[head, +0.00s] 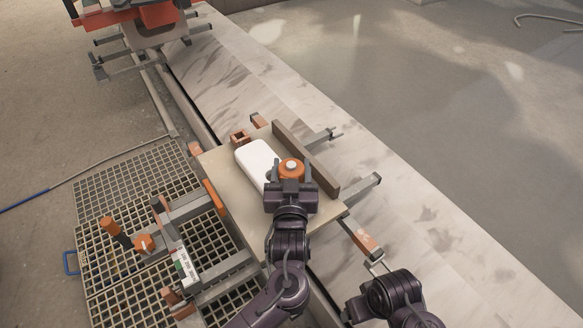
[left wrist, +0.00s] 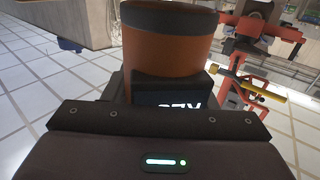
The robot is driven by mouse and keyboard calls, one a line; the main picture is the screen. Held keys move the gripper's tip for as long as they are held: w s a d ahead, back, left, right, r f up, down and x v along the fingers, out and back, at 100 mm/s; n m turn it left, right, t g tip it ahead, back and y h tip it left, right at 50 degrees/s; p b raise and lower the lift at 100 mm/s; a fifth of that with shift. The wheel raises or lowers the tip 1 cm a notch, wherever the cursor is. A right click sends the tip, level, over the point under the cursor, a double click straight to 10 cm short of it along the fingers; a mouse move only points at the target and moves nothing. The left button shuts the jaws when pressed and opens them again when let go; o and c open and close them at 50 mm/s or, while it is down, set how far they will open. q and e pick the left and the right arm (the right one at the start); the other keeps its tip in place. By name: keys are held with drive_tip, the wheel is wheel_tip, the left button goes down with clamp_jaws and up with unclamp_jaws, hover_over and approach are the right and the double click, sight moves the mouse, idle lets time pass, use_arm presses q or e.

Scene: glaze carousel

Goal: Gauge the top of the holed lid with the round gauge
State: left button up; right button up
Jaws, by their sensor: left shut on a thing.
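My left gripper (head: 291,178) is shut on an orange round piece (head: 291,165) with a pale centre on top. In the left wrist view the piece is an upright orange-brown cylinder (left wrist: 168,48) with a dark rim. I cannot tell for sure whether it is the round gauge. It is over the tan board, just right of a white rounded block (head: 258,160). Whether it touches the board is hidden by the gripper. I cannot make out a holed lid. Part of my right arm shows at the bottom right, but its gripper does not.
The tan board (head: 240,205) has a dark rail (head: 306,158) along its right side and clamps around it. A small brown square piece (head: 240,136) stands at its far edge.

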use_arm(q)
drive_tip(key=shift+f+b, duration=0.35)
drive_tip(key=shift+f, duration=0.25)
idle(1.0)
drive_tip(key=o, duration=1)
